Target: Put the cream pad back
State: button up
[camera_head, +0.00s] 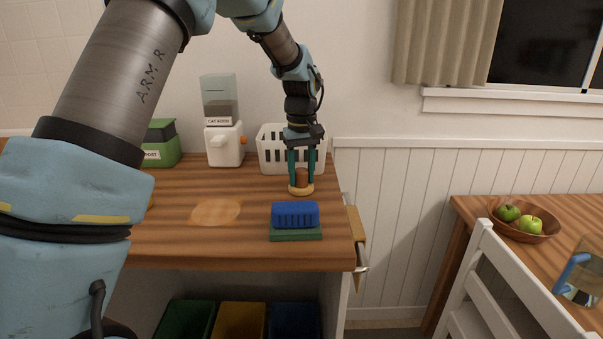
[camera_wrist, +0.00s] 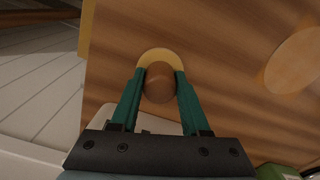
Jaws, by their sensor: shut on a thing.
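The cream pad (camera_head: 301,190) is a pale round disc under a brown knob (camera_head: 302,176). My gripper (camera_head: 302,170) points down and is shut on the brown knob, with one green finger on each side. In the wrist view the knob (camera_wrist: 160,84) sits between the fingertips (camera_wrist: 160,76), and the far rim of the pad (camera_wrist: 158,54) shows beyond them. The pad is near the right end of the wooden counter (camera_head: 180,238). I cannot tell whether it touches the counter. A paler round patch (camera_head: 217,212) lies on the counter to the left, also in the wrist view (camera_wrist: 296,62).
A blue ribbed block on a green base (camera_head: 295,215) stands in front of my gripper. A white basket (camera_head: 275,150) is close behind it. A cat food dispenser (camera_head: 223,135) and a green box (camera_head: 163,148) stand farther left. Bins (camera_head: 240,320) sit below the counter.

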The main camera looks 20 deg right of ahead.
aim_at(302, 170)
jog(key=o, duration=1.2)
jog(key=shift+f, duration=0.15)
notch_tip(302, 170, up, 12)
jog(key=b, duration=0.1)
jog(key=shift+r, duration=0.2)
